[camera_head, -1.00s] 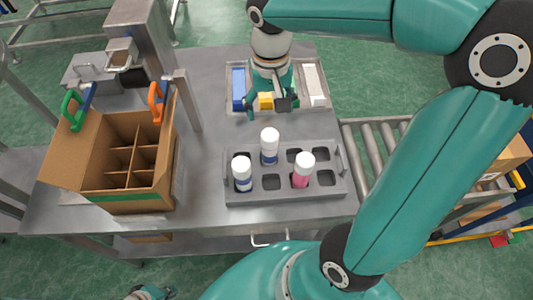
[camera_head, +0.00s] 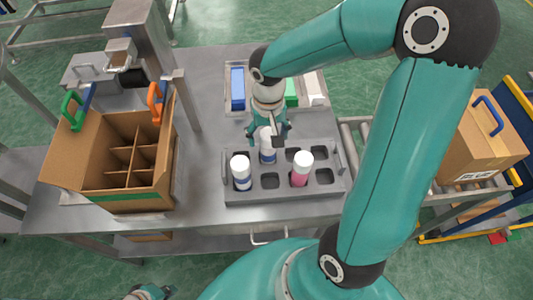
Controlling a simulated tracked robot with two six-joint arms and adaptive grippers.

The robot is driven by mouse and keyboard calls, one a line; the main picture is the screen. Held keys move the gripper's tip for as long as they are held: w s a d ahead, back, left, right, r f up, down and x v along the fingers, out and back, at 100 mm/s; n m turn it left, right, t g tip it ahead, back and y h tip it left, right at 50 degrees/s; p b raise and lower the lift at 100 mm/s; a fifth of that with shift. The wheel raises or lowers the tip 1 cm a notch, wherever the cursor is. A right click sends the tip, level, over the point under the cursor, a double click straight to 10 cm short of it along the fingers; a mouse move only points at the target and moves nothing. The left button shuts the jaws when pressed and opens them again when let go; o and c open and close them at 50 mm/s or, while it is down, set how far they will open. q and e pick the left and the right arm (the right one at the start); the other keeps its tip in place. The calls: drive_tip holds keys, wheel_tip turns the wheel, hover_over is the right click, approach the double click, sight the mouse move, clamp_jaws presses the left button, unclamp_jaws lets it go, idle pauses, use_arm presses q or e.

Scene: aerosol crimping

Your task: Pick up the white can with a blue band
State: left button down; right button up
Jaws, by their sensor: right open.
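A gray rack (camera_head: 284,192) holds three upright white-topped cans. One white can with a blue band (camera_head: 241,173) stands at its front left. Another white can with a blue band (camera_head: 268,152) stands in the back row. A white and pink can (camera_head: 301,169) stands at the front. My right gripper (camera_head: 267,134) is open above the back blue-banded can, its fingers on either side of the can's top. I cannot tell if they touch it. My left gripper (camera_head: 148,292) barely shows at the bottom edge, and its jaws are unclear.
A cardboard box (camera_head: 140,185) with dividers stands open at the left. A tray behind the rack holds a blue block (camera_head: 238,88), a green block (camera_head: 291,92) and a white piece (camera_head: 314,88). A closed carton (camera_head: 478,145) sits on the roller conveyor at the right.

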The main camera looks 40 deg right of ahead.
clamp_jaws()
idle(0.3)
drive_tip(key=shift+r, duration=0.15)
